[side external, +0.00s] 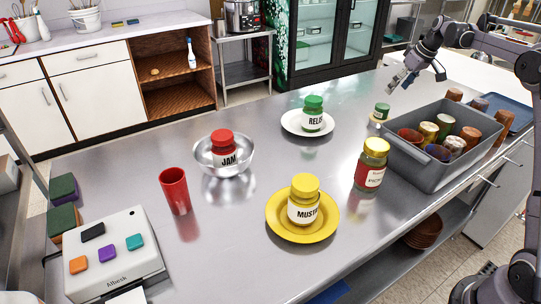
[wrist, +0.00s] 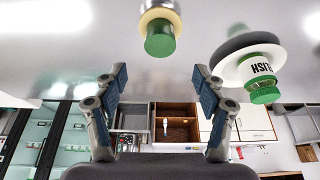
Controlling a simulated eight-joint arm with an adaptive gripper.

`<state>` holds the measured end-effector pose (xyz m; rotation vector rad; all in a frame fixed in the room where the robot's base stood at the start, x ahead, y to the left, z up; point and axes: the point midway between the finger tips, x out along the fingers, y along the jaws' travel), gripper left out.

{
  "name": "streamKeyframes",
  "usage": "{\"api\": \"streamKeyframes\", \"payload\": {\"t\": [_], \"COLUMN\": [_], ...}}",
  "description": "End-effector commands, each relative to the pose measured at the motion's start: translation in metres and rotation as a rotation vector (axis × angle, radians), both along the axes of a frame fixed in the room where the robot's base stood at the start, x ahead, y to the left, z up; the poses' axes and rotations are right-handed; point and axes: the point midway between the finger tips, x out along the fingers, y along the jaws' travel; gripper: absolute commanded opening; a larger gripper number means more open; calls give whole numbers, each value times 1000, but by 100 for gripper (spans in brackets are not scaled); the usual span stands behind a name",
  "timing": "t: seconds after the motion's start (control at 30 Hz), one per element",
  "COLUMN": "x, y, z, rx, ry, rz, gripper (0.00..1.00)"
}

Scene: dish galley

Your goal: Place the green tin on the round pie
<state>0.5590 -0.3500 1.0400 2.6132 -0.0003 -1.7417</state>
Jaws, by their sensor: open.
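The green tin (side external: 382,110) stands upright near the back right of the steel counter, left of the grey crate. In the wrist view the green tin (wrist: 160,42) shows upside down, centred ahead of my fingers. A pale yellow round disc (wrist: 160,17), which looks like the round pie, lies under the tin, and the tin appears to rest on it. In the side view only a sliver of it shows at the tin's foot. My gripper (side external: 398,86) is open and empty, above and behind the tin. Its two fingers (wrist: 160,75) are spread wide and apart from the tin.
A grey crate (side external: 429,168) with several cans stands right. A pickle jar (side external: 371,167) stands before it. A relish jar (side external: 313,115) is on a white plate (side external: 290,124). A mustard jar (side external: 304,200), jam jar (side external: 223,150) and red cup (side external: 175,190) stand farther left.

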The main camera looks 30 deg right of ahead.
Motion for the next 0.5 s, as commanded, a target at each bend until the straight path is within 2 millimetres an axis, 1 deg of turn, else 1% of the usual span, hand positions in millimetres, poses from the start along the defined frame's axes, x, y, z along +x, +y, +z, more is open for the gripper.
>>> {"api": "streamKeyframes", "payload": {"t": [0.03, 0.17, 0.27, 0.37, 0.47, 0.5], "x": [-2, -5, -7, -11, -21, -27], "y": [0, 2, 16, 45, 84, 100], "z": [5, 13, 20, 32, 45, 49], "rx": [0, 0, -3, -8, -16, -19], "ry": [0, 0, -3, -9, -20, -25], "rz": [0, 0, 2, 2, 0, -2], "gripper": [70, 70, 70, 70, 70, 70]}}
